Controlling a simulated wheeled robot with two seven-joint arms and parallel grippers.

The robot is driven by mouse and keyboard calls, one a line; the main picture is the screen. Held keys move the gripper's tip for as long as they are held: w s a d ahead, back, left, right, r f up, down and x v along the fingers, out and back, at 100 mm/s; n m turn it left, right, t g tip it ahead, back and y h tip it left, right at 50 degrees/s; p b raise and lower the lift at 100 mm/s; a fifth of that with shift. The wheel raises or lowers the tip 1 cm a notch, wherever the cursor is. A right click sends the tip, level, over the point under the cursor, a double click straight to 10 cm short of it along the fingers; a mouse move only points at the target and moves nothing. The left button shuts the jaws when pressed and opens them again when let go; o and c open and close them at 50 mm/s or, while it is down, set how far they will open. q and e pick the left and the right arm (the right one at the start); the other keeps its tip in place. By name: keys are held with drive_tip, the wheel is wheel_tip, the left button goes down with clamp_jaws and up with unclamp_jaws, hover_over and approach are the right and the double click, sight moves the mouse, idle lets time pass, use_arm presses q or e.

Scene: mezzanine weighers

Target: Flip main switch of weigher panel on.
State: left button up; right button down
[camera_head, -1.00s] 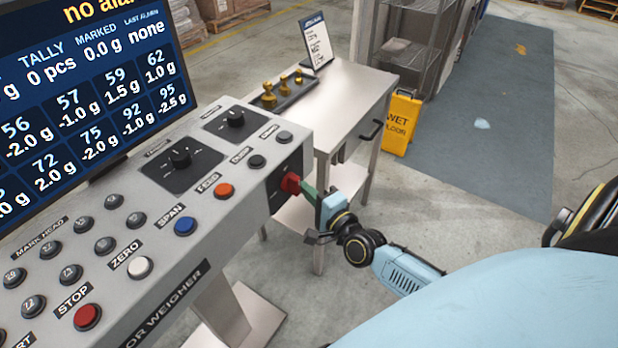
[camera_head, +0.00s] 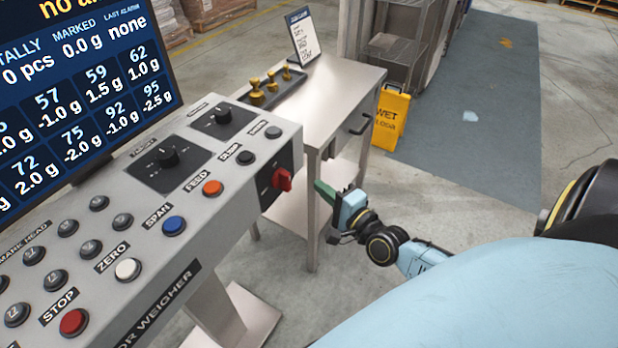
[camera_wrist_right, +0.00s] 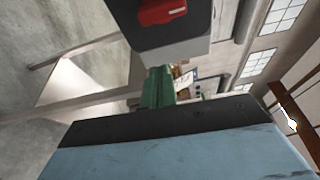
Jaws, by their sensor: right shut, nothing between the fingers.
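The weigher panel (camera_head: 232,192) is a grey sloped console. Its main switch (camera_head: 282,180) is a red rotary handle on a black plate at the right end. In the right wrist view the red handle (camera_wrist_right: 160,11) shows at the top, with a pale mark on it. My right gripper (camera_head: 322,188) is shut and empty, its green fingers a short gap to the right of the switch. The fingers (camera_wrist_right: 158,88) also show below the switch plate in the wrist view. My left gripper is not in view.
Buttons and two black knobs cover the console top, and a screen (camera_head: 75,90) stands behind. A steel table (camera_head: 335,95) with brass weights and a sign stands just beyond. A yellow wet-floor sign (camera_head: 391,117) is farther right. Open floor lies to the right.

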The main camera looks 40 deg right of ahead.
drive_tip(key=shift+s+d, duration=0.15)
drive_tip(key=shift+s, duration=2)
drive_tip(key=shift+f, duration=0.15)
drive_tip(key=s+a+f+n+g, duration=0.1)
drive_tip(key=s+f+n+g, duration=0.35)
drive_tip(key=f, duration=0.85)
drive_tip(key=s+f+n+g, duration=0.4)
drive_tip(key=s+f+n, duration=0.15)
drive_tip(key=f, duration=0.85)
drive_tip(key=s+a+f+n+g, duration=0.2)
drive_tip(key=s+f, duration=0.3)
drive_tip(key=s, duration=0.3)
drive_tip(key=s+a+f+n+g, duration=0.3)
drive_tip(key=s+f+n, duration=0.1)
drive_tip(key=s, duration=0.4)
drive_tip(key=s+a+f+n+g+h, duration=0.1)
drive_tip(key=s+a+f+n+g, duration=0.1)
drive_tip(key=s, duration=0.6)
wheel_tip(320, 180, down, 4)
drive_tip(key=shift+a+r+n+g, duration=0.15)
drive_tip(key=shift+a+n+g, duration=0.2)
drive_tip(key=shift+n+g, duration=0.6)
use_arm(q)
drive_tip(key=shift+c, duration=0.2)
use_arm(e)
drive_tip(key=shift+t, duration=0.3)
